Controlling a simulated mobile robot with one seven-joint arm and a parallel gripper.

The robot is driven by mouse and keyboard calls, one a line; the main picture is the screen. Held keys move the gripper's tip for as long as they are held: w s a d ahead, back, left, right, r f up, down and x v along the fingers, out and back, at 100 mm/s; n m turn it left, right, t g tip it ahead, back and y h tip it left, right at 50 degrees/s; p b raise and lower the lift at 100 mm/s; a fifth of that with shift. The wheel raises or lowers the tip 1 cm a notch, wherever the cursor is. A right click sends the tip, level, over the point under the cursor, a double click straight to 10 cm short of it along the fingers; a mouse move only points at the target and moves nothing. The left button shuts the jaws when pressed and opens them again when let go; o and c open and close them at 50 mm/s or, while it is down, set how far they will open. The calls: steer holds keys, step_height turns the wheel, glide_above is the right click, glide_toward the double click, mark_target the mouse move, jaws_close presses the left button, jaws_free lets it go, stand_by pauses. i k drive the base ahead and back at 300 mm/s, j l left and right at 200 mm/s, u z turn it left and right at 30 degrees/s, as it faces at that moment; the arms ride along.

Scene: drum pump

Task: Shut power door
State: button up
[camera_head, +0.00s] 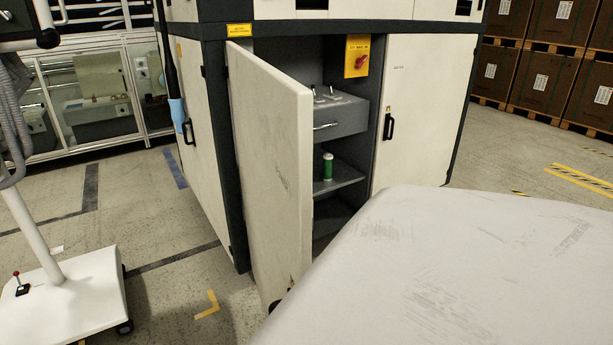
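A white door (270,150) on the front of the dark-framed cabinet (240,200) stands wide open, swung out toward me from hinges on its left edge. I cannot tell from a label whether it is the power door. Behind it the compartment shows a red rotary switch on a yellow plate (357,56), a grey drawer (335,115) and a green cylinder (327,167) on a shelf (340,180). The right-hand white door (425,110), with a black handle, is shut. My gripper is not in view.
A large pale scuffed surface (450,270) fills the lower right, close to the open door's lower edge. A white wheeled stand (70,295) is at the lower left. Stacked brown boxes (545,80) stand back right. Floor between stand and cabinet is clear.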

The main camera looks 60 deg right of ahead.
mark_target(273, 112)
steer(key=i+j+z, duration=0.1)
steer(key=z, duration=0.3)
steer(key=i+j+z, duration=0.1)
steer(key=z, duration=0.3)
steer(key=j+z, duration=0.2)
steer(key=z, duration=0.2)
steer(key=i+j+z, duration=0.15)
steer(key=j+z, duration=0.25)
steer(key=i+j+z, duration=0.15)
steer(key=j+z, duration=0.2)
steer(key=k+j+z, duration=0.1)
steer(key=k+j, duration=0.2)
steer(key=j, duration=0.15)
steer(key=k+j+z, duration=0.1)
steer(key=k+j, duration=0.2)
steer(key=j, duration=0.2)
